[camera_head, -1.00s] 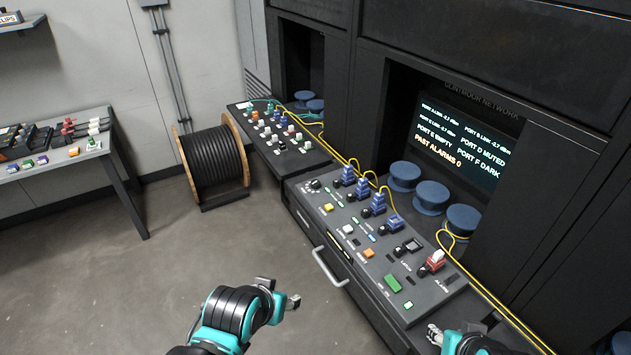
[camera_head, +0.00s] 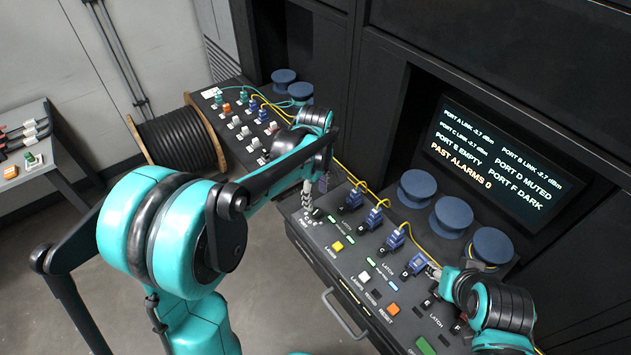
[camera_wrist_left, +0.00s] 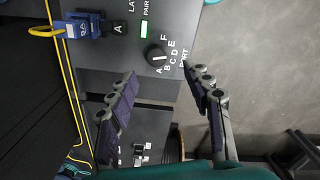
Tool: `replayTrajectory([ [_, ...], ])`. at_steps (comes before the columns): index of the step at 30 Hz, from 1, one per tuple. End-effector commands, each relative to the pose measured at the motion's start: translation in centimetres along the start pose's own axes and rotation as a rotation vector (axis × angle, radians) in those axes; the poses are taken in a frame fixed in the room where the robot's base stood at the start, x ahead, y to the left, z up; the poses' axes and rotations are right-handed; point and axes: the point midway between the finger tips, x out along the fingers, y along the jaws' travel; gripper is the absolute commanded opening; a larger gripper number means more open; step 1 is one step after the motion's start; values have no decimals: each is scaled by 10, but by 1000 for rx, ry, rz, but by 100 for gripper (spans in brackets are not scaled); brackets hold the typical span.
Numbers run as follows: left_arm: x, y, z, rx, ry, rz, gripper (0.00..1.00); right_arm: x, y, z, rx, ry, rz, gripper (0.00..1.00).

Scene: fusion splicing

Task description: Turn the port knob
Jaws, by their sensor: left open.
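The port knob (camera_wrist_left: 157,57) is a black round knob with a white mark, ringed by letters A to F and the word PORT, in the left wrist view. In the head view the knob (camera_head: 317,214) sits at the panel's far left corner, partly hidden by my gripper. My left gripper (camera_wrist_left: 160,72) is open. Its two fingertips are spread to either side, just short of the knob in the picture, with no visible contact. In the head view my left gripper (camera_head: 309,197) hangs over that corner. My right gripper (camera_head: 436,271) is beside the blue connector at port D (camera_head: 418,263); its jaws are unclear.
The console panel (camera_head: 345,268) carries yellow, white and orange buttons and several blue connectors with yellow fibres. A screen (camera_head: 492,165) reads port D muted, E empty, F dark, past alarms 0. Blue spools (camera_head: 452,215) stand behind. A cable drum (camera_head: 180,140) stands left.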

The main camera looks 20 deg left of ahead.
Motion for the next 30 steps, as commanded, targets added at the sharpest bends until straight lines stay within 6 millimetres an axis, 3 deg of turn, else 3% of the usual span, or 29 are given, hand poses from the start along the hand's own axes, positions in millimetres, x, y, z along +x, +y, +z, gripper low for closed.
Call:
replayTrajectory([
  [5,12,5,0,-43,-5,-20,50,0,0,1,0,0,0,40],
  [18,76,4,0,-41,-4,-18,50,14,0,11,0,0,0,40],
  [29,83,3,0,-41,-4,-18,50,15,0,11,0,0,0,40],
  [30,83,3,0,-41,-4,-18,45,15,0,11,0,0,0,40],
])
